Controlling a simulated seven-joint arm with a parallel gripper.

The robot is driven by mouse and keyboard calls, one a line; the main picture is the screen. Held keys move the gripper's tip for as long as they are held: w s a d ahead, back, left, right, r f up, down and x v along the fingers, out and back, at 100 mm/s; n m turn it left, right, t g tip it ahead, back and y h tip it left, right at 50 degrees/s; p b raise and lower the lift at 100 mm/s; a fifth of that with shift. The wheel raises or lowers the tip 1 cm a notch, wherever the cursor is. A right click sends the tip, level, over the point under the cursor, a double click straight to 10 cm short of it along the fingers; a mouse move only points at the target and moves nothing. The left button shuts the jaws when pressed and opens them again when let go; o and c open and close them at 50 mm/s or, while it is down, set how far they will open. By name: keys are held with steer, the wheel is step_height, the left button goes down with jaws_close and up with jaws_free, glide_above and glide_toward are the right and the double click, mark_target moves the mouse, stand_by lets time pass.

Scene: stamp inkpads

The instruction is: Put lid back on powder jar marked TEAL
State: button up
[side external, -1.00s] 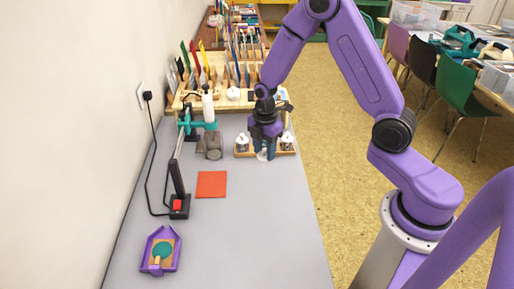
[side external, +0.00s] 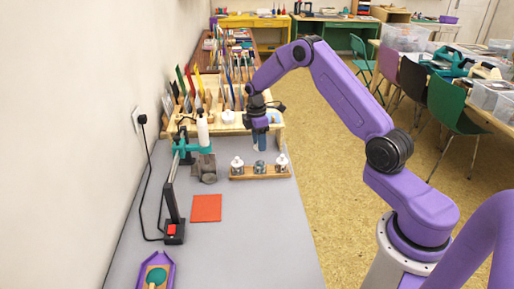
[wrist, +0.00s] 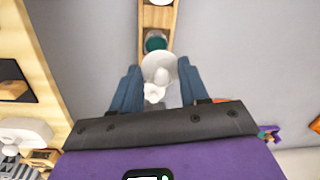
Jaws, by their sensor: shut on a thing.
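My gripper (side external: 259,146) hangs above the middle of a wooden rack (side external: 247,176) holding three jars. In the wrist view its blue fingers are shut on a white lid (wrist: 158,68), seen between them; fingers mostly hide it in the side view. The middle jar (side external: 260,168) has no lid; the wrist view shows teal powder in an open jar (wrist: 155,43). The left jar (side external: 237,167) and right jar (side external: 281,163) wear white knobbed lids. The held lid is apart from the open jar. No jar marking is readable. A smaller white shape between the fingers is unclear.
A wooden tool rack (side external: 226,120) stands behind. An orange pad (side external: 206,207) and a purple tray (side external: 155,272) lie nearer. The grey table front right is clear.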

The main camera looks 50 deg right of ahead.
mark_target(260, 163)
steer(key=shift+d+f, duration=0.1)
steer(key=shift+f, duration=3.05)
steer(key=shift+f, duration=0.2)
steer(key=o, duration=1.6)
steer(key=shift+c, duration=0.2)
steer(key=shift+r, duration=0.1)
steer(key=shift+r, duration=3.4)
steer(key=shift+c, duration=0.4)
jaws_close()
